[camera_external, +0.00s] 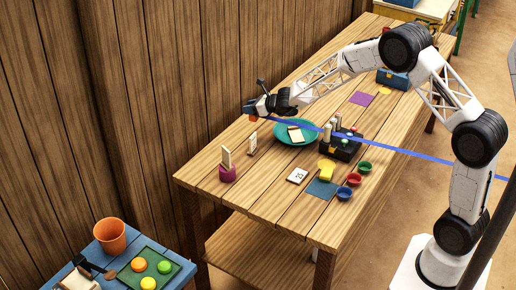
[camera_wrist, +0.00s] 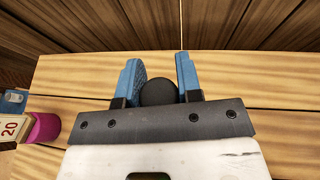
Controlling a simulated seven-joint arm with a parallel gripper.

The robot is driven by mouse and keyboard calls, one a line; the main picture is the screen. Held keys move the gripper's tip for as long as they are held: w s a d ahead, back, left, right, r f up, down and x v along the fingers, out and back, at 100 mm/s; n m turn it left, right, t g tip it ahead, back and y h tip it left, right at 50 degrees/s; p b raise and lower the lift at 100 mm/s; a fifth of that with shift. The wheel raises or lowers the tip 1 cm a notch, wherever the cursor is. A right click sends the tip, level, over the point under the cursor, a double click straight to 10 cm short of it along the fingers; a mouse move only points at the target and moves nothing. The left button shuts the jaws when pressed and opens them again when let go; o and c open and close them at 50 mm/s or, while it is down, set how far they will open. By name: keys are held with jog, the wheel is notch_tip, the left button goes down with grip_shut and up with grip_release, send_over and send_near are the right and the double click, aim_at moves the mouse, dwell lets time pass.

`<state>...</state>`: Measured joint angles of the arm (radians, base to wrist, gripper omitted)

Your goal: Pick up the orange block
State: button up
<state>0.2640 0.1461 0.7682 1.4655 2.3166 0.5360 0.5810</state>
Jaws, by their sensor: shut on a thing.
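A small orange block (camera_external: 253,118) shows at the tips of my gripper (camera_external: 249,108) in the external view, near the table's wall side. My gripper is shut on it and appears to hold it above the table. In the wrist view, the two blue fingers of my gripper (camera_wrist: 158,75) stand apart with a dark rounded shape (camera_wrist: 158,93) between them. No orange shows in that view, so the block is hidden there.
A teal plate (camera_external: 281,138) with a pale block, a black box with several pegs (camera_external: 341,147), a purple holder (camera_external: 228,174) and small bowls (camera_external: 345,193) stand on the wooden table (camera_external: 262,205). The plank wall is close behind. A blue bar crosses the external view.

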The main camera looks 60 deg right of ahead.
jog(key=shift+r, duration=1.05)
